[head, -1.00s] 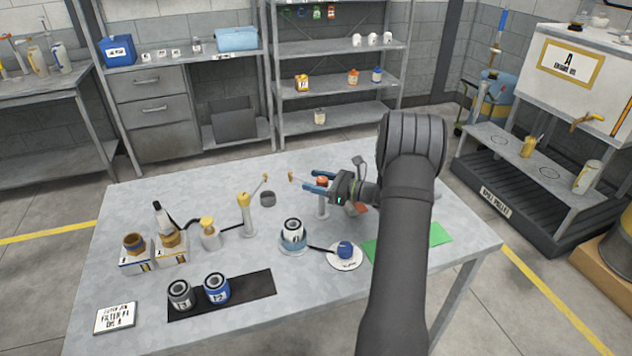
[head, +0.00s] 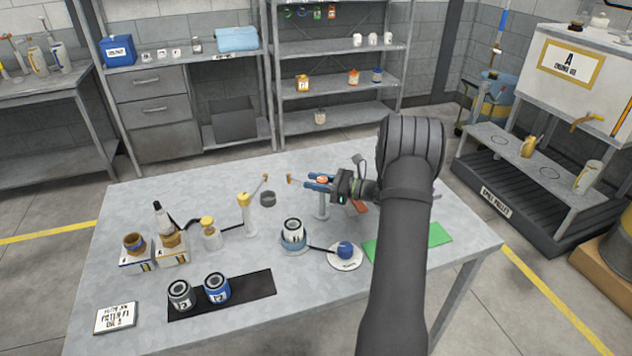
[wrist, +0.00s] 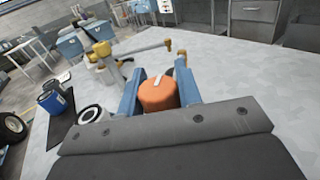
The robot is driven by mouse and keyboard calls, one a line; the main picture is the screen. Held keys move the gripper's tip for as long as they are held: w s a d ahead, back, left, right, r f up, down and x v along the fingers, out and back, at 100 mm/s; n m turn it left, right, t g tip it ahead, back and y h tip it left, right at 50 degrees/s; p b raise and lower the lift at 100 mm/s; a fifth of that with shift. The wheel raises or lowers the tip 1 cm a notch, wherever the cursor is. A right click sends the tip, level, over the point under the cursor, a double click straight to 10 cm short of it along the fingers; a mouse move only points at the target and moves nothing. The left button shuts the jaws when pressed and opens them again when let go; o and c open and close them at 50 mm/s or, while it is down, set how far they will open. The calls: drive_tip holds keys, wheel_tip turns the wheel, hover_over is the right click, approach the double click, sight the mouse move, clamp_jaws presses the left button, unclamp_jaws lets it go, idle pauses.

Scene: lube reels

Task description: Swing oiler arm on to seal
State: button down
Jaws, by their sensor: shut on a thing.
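My gripper (head: 320,183) is shut on an orange knob (wrist: 158,95), which sits between its two blue fingers in the wrist view. In the head view the knob tops a pale upright post (head: 322,206), mostly hidden by the fingers. A small orange-brown tip (head: 289,179) shows just left of the fingers; how it joins the post is hidden. Left of it stands a yellow-topped post (head: 245,215) with a thin arm slanting up to the right. A white-labelled can (head: 293,231) stands upright in a blue ring, apart from the gripper. I cannot make out a seal on it.
A dark short ring (head: 268,199) lies between the posts. A blue-capped piece (head: 345,250) sits on a white disc right of the can. Two cans (head: 217,288) stand on a black mat. A green mat (head: 410,242) lies under my arm. The table's front middle is clear.

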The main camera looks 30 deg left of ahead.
drive_tip(key=shift+s+d+f+n+g+h, duration=0.15)
drive_tip(key=shift+n+g+h, duration=0.6)
drive_tip(key=shift+n+g, duration=0.5)
drive_tip(key=shift+s+d+r+n+g+h, duration=0.15)
drive_tip(key=shift+n+g+h, duration=0.65)
drive_tip(key=shift+g, duration=0.9)
drive_tip(key=shift+s+f+n+g+h, duration=0.15)
drive_tip(key=shift+n+g+h, duration=0.5)
drive_tip(key=shift+n+g, duration=0.65)
drive_tip(key=shift+g, duration=0.25)
drive_tip(key=c, duration=1)
unclamp_jaws()
drive_tip(key=shift+c, duration=0.2)
